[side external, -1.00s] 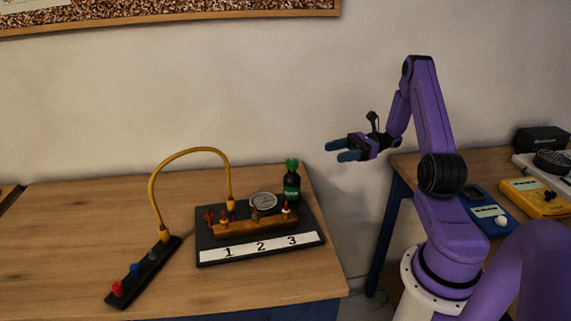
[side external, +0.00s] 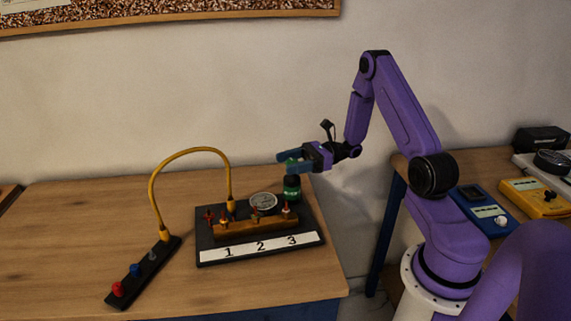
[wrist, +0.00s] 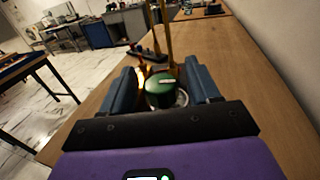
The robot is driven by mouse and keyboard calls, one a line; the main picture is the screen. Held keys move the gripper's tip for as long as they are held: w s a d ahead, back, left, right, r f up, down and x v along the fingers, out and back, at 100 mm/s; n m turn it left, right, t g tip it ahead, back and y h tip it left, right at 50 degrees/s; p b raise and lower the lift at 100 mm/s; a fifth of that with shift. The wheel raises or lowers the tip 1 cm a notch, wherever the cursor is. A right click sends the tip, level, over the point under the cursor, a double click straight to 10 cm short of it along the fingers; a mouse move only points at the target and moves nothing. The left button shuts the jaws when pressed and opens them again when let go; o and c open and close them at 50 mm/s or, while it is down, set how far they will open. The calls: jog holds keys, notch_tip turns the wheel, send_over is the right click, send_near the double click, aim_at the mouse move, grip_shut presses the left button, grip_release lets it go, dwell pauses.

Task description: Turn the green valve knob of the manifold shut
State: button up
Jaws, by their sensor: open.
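The green valve knob (wrist: 159,93) has a round top with a pale line across it. It tops a dark bottle-shaped body (side external: 292,188) at the back right of the manifold's black base plate (side external: 208,255). My gripper (side external: 284,163) is open, level with the knob. In the side view its fingers lie across the knob and partly hide it. In the wrist view the knob shows between the two blue fingers, with gaps visible at its sides. The manifold's brass-coloured block (side external: 245,228) carries small red-topped valves, with a round gauge (side external: 263,201) behind it.
A yellow hose (side external: 185,152) arches from the manifold to a black strip (side external: 125,290) with red, blue and grey knobs. A label strip (side external: 262,246) reads 1 2 3. Bare wooden table (side external: 70,230) lies to the left. Yellow (side external: 533,197) and blue meters stand on the right-hand bench.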

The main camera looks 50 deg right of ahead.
jog(key=shift+x, duration=0.85)
jog(key=c, duration=1)
jog(key=shift+o, duration=0.2)
